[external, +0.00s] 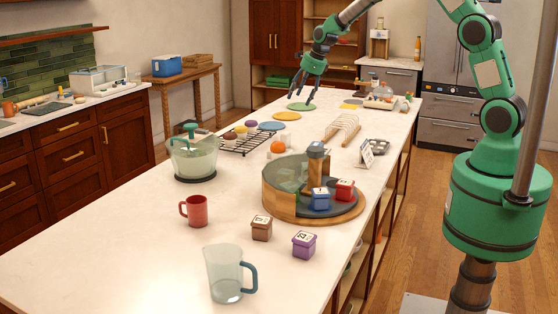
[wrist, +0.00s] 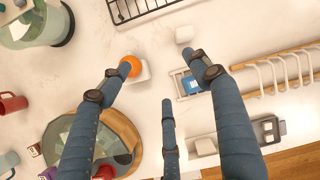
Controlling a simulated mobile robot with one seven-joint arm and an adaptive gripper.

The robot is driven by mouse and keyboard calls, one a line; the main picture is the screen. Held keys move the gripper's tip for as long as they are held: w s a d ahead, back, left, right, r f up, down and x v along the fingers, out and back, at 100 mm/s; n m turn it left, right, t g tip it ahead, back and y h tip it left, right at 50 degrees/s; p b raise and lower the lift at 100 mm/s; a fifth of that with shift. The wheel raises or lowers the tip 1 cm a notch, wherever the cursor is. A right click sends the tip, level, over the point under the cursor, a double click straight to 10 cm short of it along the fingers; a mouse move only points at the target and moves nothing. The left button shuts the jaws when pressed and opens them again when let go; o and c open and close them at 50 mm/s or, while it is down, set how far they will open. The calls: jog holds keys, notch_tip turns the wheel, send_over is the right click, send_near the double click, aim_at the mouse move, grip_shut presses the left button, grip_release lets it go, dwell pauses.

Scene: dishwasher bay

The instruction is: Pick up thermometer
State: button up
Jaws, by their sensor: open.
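I cannot pick out a thermometer for certain in either view. My gripper (external: 308,92) hangs above the far part of the white counter, fingers pointing down. In the wrist view my gripper (wrist: 160,78) has its three blue fingers spread wide, with nothing between them. A small white-framed item with a blue face (wrist: 193,84) lies beside the right fingertip in that view; I cannot tell what it is. An orange round item (wrist: 130,66) on a white base is beside the left fingertip; it also shows in the external view (external: 278,147).
A round wooden tray (external: 285,212) holds a glass divider, a grinder and small boxes. A mixing bowl (external: 193,160), a red mug (external: 194,211), a pitcher (external: 225,275), a wire rack (external: 240,146) and a wooden dish rack (external: 343,127) stand around. The counter's near left is clear.

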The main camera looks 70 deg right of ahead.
aim_at(287, 132)
jog(key=w+d+f+m+p, duration=0.1)
jog(key=w+d+f+m, duration=0.3)
jog(key=f, duration=0.6)
jog(key=d+m, duration=0.2)
jog(key=d, duration=0.1)
jog(key=shift+d+p, duration=0.15)
jog(key=shift+p, duration=0.15)
jog(key=shift+w, duration=0.15)
jog(key=shift+x, duration=4.25)
jog(key=shift+d, duration=0.1)
jog(key=shift+p+x, duration=0.35)
jog(key=shift+x, duration=2.25)
jog(key=shift+d, duration=0.1)
jog(key=c, duration=1.5)
